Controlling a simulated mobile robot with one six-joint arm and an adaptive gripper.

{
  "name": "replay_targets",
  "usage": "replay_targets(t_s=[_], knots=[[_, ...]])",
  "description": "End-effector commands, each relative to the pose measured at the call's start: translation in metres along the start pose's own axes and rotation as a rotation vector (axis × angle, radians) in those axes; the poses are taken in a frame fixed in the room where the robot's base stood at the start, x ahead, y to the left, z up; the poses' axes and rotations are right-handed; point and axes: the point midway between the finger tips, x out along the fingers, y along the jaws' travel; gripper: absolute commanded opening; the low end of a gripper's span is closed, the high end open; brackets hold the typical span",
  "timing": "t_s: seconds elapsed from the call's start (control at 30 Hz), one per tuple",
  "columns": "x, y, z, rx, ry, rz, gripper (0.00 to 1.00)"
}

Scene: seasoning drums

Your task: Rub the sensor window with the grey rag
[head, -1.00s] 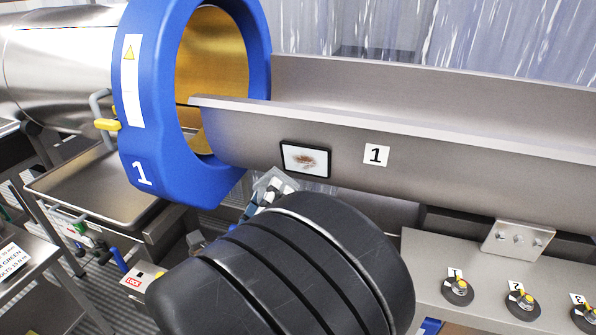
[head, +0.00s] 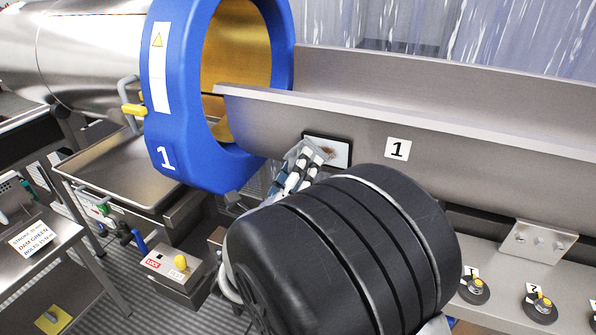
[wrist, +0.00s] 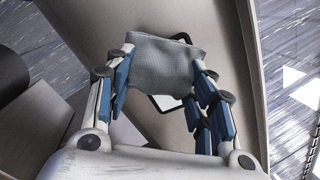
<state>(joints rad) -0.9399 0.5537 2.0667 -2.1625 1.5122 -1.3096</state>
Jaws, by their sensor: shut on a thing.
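The sensor window (head: 337,151) is a pale pane in a black frame on the side of the metal trough (head: 450,145). My gripper (head: 308,158) is shut on the grey rag (wrist: 168,68) and overlaps the left part of the window in the head view. In the wrist view, the rag is stretched between the fingers and covers much of the window (wrist: 166,103). I cannot tell whether the rag touches the pane.
The blue ring (head: 160,100) marked 1 stands left of the window around the drum opening. A metal tray (head: 115,170) and a LOCK box (head: 168,268) lie at lower left. Numbered knobs (head: 474,288) sit on a ledge at lower right.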

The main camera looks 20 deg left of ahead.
Motion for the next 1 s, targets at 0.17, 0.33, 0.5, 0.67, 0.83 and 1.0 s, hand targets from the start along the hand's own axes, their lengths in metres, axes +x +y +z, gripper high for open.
replay_targets(t_s=[0.17,0.33,0.5,0.67,0.83,1.0], knots=[[0.000,0.000,0.000,0.000,0.000,0.000,0.30],[0.000,0.000,0.000,0.000,0.000,0.000,0.30],[0.002,0.000,0.000,0.000,0.000,0.000,0.30],[0.005,0.000,0.000,0.000,0.000,0.000,0.30],[0.008,0.000,0.001,0.001,0.000,0.000,0.30],[0.012,0.000,0.000,0.001,0.001,-0.001,0.30]])
